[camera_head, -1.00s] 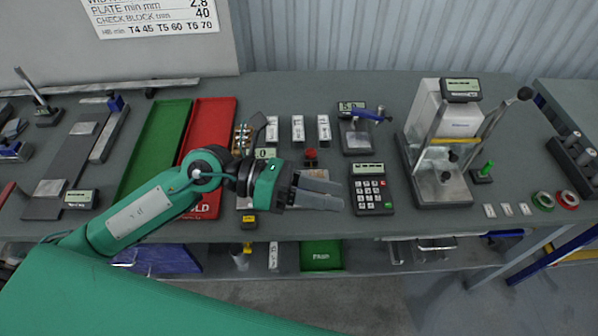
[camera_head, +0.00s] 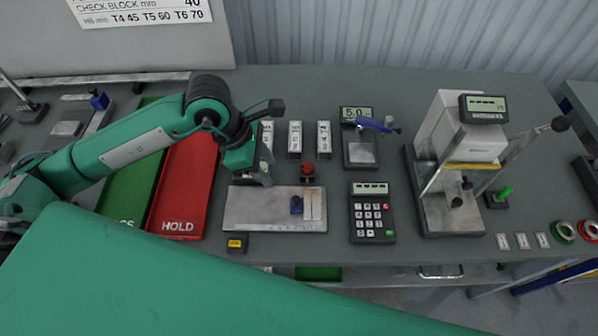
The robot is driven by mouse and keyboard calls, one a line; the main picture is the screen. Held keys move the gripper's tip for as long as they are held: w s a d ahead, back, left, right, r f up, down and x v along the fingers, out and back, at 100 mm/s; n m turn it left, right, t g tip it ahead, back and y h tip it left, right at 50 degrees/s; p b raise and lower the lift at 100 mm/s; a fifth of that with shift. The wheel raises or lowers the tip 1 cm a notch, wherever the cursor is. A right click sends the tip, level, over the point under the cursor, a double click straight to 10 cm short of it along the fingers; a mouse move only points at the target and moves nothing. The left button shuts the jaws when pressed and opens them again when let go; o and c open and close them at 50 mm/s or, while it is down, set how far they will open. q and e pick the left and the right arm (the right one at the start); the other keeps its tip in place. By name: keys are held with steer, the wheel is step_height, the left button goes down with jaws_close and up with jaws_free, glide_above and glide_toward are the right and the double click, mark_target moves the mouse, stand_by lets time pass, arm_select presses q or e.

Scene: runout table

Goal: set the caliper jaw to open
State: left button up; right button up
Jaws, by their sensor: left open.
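A small gauge (camera_head: 359,153) with a display reading about 5.0 and a blue lever (camera_head: 374,124) stands right of centre at the back; it looks like the caliper, though I cannot be sure. Its jaw gap is too small to make out. My left gripper (camera_head: 264,176) is open and appears empty. It points down at the back left edge of a pale plate (camera_head: 262,215), left of the gauge and apart from it. The fingers are seen partly edge-on. My right gripper is not in view.
A red HOLD tray (camera_head: 183,190) and a green tray (camera_head: 125,190) lie under and beside my left arm. A red button (camera_head: 308,170), a keypad (camera_head: 371,212) and a test stand (camera_head: 450,215) occupy the table. Several small blocks stand behind the plate.

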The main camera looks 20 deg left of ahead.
arm_select(q)
steer(key=p, duration=0.3)
glide_toward(295, 199)
steer(key=p+x, duration=0.2)
steer(key=x, duration=0.5)
steer(key=shift+d+f, duration=0.15)
steer(key=shift+f, duration=0.25)
steer(key=c, duration=0.9)
jaws_close()
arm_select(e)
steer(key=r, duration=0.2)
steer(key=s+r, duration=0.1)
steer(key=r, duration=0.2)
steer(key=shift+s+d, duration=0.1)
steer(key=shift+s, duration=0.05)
